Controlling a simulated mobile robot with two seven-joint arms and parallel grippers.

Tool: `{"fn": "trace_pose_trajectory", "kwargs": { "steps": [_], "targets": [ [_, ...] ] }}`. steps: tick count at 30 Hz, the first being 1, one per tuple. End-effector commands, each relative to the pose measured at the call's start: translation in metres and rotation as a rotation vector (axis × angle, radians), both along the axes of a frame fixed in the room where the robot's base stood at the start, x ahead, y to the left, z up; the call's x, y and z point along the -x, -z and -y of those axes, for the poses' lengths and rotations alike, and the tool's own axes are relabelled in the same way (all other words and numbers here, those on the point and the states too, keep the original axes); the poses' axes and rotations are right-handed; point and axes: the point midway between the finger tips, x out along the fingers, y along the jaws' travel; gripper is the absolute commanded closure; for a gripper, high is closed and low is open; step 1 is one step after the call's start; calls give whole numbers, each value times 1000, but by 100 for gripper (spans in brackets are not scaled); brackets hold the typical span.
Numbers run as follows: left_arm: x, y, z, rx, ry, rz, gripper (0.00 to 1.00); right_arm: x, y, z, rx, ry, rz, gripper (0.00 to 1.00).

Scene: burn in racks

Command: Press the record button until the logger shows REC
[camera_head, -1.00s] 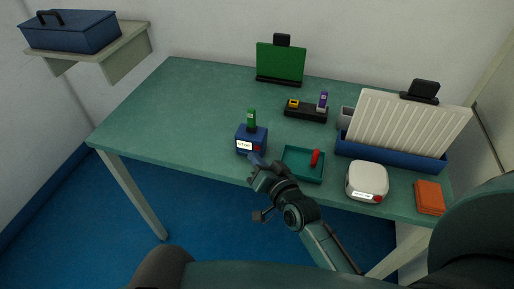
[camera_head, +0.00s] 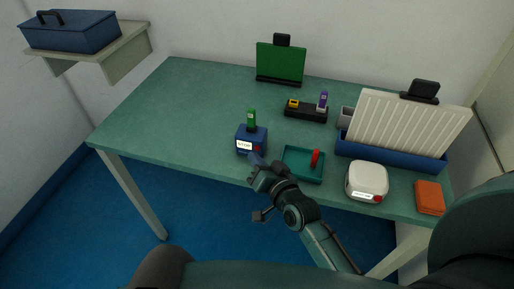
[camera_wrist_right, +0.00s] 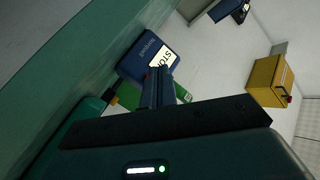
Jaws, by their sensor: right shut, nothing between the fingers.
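A blue box-shaped logger (camera_head: 244,146) stands near the table's front edge, with a white display that seems to read STOP and a red button (camera_head: 258,149) at its right. A green stick stands up from its top. In the right wrist view the logger (camera_wrist_right: 143,52) shows its display, partly hidden by my fingers. My right gripper (camera_head: 255,161) is shut and empty, its tips close in front of the logger near the button. I cannot tell whether they touch it. My left gripper is not in view.
A teal tray (camera_head: 291,174) with a red object is right of the gripper. A white rounded device (camera_head: 367,178) with a display and red button, an orange box (camera_head: 430,197) and a blue rack (camera_head: 390,154) stand further right.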

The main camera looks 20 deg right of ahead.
Motion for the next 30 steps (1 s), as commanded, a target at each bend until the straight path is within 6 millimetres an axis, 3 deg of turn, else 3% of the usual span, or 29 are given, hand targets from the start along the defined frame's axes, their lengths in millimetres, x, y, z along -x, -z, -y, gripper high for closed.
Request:
{"fn": "trace_pose_trajectory", "kwargs": {
  "steps": [30],
  "targets": [
    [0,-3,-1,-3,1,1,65,-10,0,7,0,0,0,100]
  ]
}}
